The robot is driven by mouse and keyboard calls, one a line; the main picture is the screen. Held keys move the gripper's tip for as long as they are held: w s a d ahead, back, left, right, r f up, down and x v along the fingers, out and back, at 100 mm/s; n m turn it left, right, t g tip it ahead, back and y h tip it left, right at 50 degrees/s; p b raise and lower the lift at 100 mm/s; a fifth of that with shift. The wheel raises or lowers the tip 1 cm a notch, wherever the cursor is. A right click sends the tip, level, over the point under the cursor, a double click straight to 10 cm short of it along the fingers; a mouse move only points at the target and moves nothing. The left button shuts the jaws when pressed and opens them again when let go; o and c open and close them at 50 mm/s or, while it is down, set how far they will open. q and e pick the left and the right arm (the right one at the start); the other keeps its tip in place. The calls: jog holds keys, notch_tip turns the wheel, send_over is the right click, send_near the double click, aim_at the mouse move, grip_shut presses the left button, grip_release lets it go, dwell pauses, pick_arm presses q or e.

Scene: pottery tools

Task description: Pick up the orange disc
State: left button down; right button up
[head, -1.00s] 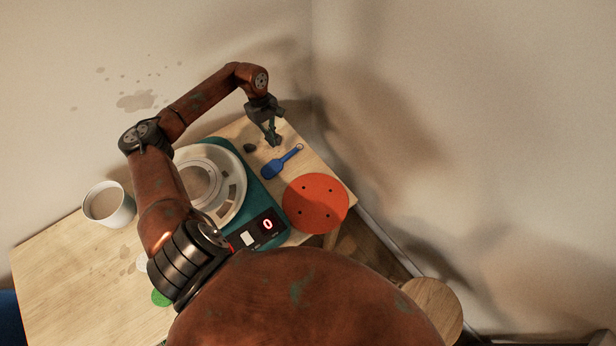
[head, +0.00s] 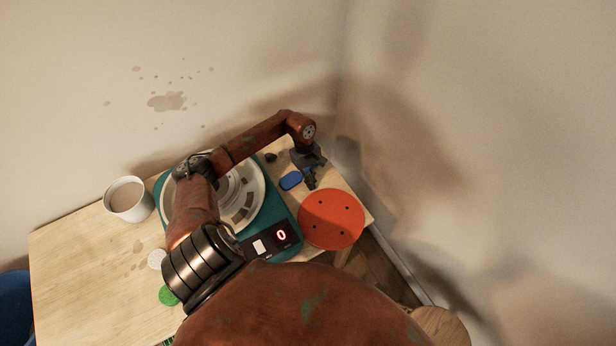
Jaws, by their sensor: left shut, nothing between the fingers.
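The orange disc (head: 331,219) lies flat at the right edge of the table, beside the teal pottery wheel, with several small dark holes in it. My left gripper (head: 311,183) is shut and empty. It points down just beyond the disc's far edge, over the handle side of the blue tool. I cannot tell whether its fingertips touch the table or the disc. My right gripper is not in view.
The teal wheel (head: 285,216) with a white basin and a lit display stands left of the disc. A blue tool (head: 291,180) and a dark lump (head: 271,157) lie behind. A white cup (head: 129,200) stands at left. A wall (head: 480,120) rises behind and right.

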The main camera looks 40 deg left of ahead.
aim_at(316, 194)
pick_arm(q)
jog(key=shift+s+d, duration=0.1)
jog(key=shift+d, duration=0.2)
jog(key=shift+d, duration=0.15)
jog(key=shift+s+d, duration=0.2)
jog(key=shift+d, duration=0.35)
jog(key=shift+s+d, duration=0.15)
jog(key=shift+d, duration=0.4)
jog(key=shift+a+f, duration=0.1)
jog(key=shift+a, duration=0.05)
